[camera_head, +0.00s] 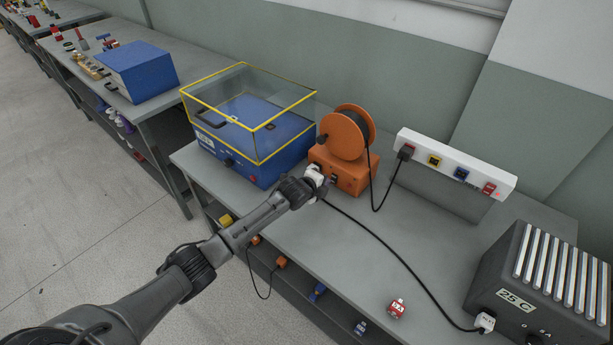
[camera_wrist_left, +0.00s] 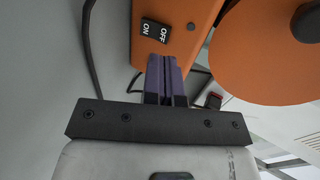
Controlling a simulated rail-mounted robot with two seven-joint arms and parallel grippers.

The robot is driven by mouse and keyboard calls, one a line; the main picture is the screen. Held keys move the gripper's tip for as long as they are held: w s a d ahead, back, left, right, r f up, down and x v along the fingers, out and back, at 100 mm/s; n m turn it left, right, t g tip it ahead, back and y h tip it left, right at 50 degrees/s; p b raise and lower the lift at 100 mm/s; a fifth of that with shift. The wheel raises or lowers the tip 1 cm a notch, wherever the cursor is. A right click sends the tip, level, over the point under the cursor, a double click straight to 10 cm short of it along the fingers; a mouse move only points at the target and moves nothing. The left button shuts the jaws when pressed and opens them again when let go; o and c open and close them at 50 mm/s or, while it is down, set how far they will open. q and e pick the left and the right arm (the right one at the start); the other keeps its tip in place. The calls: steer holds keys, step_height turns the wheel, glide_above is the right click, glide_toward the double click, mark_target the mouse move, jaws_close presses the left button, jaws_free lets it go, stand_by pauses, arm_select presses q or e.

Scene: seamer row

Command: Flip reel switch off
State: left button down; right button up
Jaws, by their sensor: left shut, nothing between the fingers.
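The orange cable reel (camera_head: 343,138) stands on an orange base (camera_head: 350,177) at the middle of the bench. In the left wrist view the reel's drum (camera_wrist_left: 268,55) fills the upper right. The reel switch (camera_wrist_left: 155,31) is a black rocker on the orange base, marked OFF and ON in white. I cannot tell which side is pressed in. My left gripper (camera_head: 319,181) is at the front of the base. In the left wrist view its dark fingers (camera_wrist_left: 165,60) are shut and empty, with tips close by the switch. I cannot tell whether they touch it. My right gripper is not in view.
A blue machine (camera_head: 237,156) with a yellow-edged clear cover stands left of the reel. A white socket strip (camera_head: 459,162) is behind to the right. A grey finned box (camera_head: 541,275) stands at the right. A black cable (camera_head: 405,265) crosses the bench. The bench middle is otherwise fairly clear.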

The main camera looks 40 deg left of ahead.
arm_select(q)
steer(key=w+r+p+v, duration=0.1)
steer(key=p+v, duration=0.1)
steer(key=v, duration=0.7)
steer(key=shift+s+r, duration=0.35)
steer(key=shift+r, duration=0.15)
